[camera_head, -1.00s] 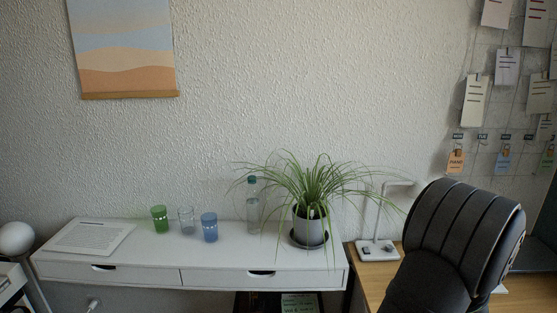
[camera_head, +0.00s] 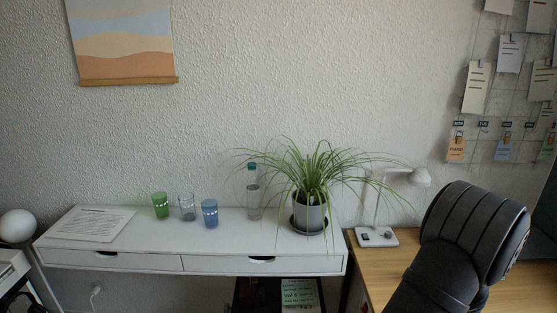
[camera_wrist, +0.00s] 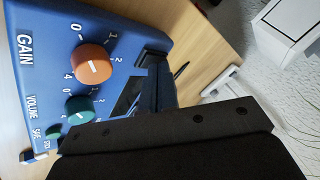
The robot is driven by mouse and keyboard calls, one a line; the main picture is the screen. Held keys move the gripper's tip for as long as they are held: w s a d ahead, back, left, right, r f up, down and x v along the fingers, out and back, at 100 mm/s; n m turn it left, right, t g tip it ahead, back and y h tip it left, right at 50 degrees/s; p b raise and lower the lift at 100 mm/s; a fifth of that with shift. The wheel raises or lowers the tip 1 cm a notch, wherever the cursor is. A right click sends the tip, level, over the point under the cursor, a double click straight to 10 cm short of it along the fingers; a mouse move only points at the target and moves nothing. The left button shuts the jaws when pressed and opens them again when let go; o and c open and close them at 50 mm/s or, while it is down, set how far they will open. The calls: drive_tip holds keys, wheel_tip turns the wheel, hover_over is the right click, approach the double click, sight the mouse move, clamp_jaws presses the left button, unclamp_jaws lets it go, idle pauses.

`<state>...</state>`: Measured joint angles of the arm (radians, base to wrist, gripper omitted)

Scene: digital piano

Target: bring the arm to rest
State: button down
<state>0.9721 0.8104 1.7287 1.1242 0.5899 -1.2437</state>
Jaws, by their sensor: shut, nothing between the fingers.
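My gripper (camera_wrist: 156,72) shows in the wrist view as dark fingers closed together with nothing between them. It is beside or over a blue box (camera_wrist: 70,70) marked GAIN and VOLUME; whether it touches the box is unclear. The box has an orange knob (camera_wrist: 93,64) and a green knob (camera_wrist: 79,109). In the head view my dark padded arm (camera_head: 470,235) stands at the lower right in front of the wooden desk (camera_head: 375,265). The gripper itself is out of the head view.
A white desk (camera_head: 150,245) holds a green glass (camera_head: 160,206), a clear glass (camera_head: 187,207), a blue glass (camera_head: 209,214), a bottle (camera_head: 253,200), a potted plant (camera_head: 308,212) and a sheet (camera_head: 90,224). A white lamp (camera_head: 378,236) stands on the wooden desk, left of my arm.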

drive_tip(key=w+r+n+g, duration=0.1)
drive_tip(key=r+n, duration=0.1)
drive_tip(key=r, duration=0.6)
drive_tip(key=w+a+r+n+g, duration=0.1)
drive_tip(key=w+r+n+g, duration=0.1)
drive_tip(key=r, duration=0.6)
drive_tip(key=shift+a+n+y, duration=0.3)
drive_tip(key=shift+n+y, duration=0.1)
drive_tip(key=shift+n, duration=0.3)
idle(0.4)
drive_tip(key=shift+f, duration=0.1)
